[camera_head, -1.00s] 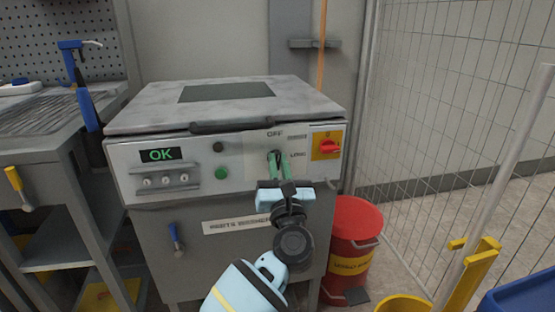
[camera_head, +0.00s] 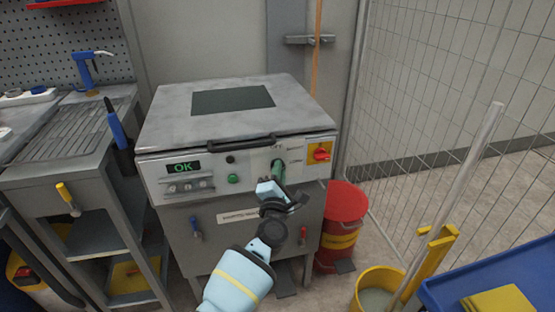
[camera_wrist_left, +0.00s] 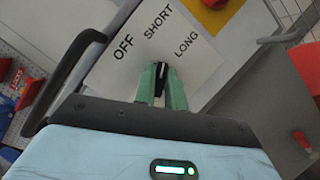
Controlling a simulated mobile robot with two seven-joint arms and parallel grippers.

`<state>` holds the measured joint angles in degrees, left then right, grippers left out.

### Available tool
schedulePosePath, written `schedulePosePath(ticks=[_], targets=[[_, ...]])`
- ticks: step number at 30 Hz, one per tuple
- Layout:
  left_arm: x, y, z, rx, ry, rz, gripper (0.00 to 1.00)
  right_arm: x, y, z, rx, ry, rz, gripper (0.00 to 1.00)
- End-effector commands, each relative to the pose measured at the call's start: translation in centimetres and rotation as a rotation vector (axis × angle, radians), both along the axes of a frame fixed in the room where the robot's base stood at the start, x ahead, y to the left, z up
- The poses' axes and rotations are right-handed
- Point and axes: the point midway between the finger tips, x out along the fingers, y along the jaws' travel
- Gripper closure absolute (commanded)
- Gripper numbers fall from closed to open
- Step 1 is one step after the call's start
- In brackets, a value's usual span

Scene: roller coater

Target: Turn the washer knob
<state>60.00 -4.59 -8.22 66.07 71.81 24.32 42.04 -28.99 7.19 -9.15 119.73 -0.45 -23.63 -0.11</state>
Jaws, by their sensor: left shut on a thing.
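The washer (camera_head: 235,190) is a grey cabinet with a white control panel and a closed lid. Its knob (camera_wrist_left: 161,73) is black with a pale mark and shows between my green fingertips in the left wrist view. A white label (camera_wrist_left: 160,40) beside it reads OFF, SHORT and LONG. My left gripper (camera_head: 279,172) is shut on the knob at the right part of the panel, and its palm is tilted. In the head view the fingers hide most of the knob, so I cannot tell its setting there. My right gripper is not in view.
A red switch on a yellow plate (camera_head: 319,152) sits right of the knob. The lid handle (camera_head: 240,145) runs above the panel. A green display (camera_head: 183,168) reads OK. A red bin (camera_head: 342,215) and yellow bucket (camera_head: 376,300) stand at the right, near a mesh fence.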

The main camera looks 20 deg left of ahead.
Motion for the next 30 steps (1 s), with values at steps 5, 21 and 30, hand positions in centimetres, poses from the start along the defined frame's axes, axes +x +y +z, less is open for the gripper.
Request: schedulePosePath(ticks=[5,21,30], targets=[[0.0,0.0,0.8,0.132,0.091,-0.001,1.00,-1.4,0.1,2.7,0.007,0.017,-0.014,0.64],[0.0,-0.1,0.3,0.397,0.270,-0.002,1.00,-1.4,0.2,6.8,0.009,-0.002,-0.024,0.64],[0.0,-0.1,0.0,0.432,0.294,-0.002,1.00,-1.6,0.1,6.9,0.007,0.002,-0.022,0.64]])
